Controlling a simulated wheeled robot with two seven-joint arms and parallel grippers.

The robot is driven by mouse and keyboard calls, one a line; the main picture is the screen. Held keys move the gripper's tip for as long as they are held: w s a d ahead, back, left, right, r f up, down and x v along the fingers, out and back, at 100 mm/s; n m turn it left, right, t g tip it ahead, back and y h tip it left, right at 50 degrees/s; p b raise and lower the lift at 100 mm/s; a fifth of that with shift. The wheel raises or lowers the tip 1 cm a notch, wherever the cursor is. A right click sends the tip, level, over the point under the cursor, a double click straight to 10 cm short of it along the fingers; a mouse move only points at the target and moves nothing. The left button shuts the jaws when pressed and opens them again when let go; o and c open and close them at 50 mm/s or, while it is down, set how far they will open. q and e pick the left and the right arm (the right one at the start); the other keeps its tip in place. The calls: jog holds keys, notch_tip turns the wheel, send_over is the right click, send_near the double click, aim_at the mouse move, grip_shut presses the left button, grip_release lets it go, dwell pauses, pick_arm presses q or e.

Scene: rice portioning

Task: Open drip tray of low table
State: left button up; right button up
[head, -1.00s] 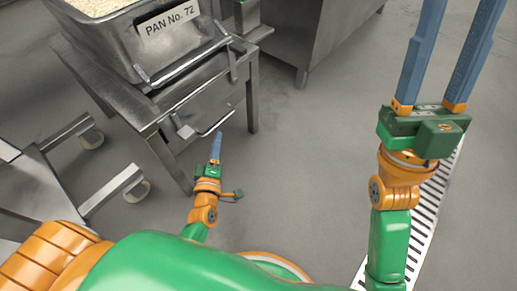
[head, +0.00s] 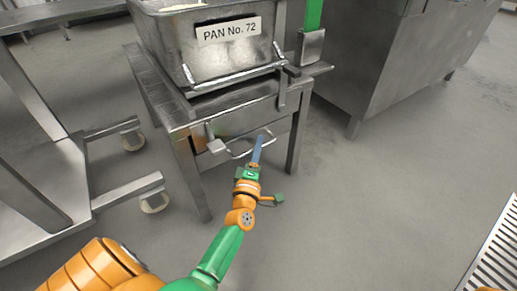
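The low table (head: 160,88) is a steel stand with a pan on top. The drip tray (head: 245,122) sits under its top, and its front looks closed against the table frame. A thin bent wire handle (head: 236,155) sticks out from the tray front. My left gripper (head: 261,139) is at the right part of this handle, its blue fingers pointing up toward the tray. The fingers show edge-on as one bar, so their gap and any grip on the handle are hidden. My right gripper is out of view.
A steel pan labelled PAN No. 72 (head: 212,54) stands on the table. A wheeled steel rack (head: 80,178) is at the left. A steel cabinet (head: 405,60) stands behind right. A floor grate (head: 497,255) lies at bottom right. The floor between is clear.

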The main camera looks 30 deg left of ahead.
pick_arm(q)
grip_shut()
dwell(1.2)
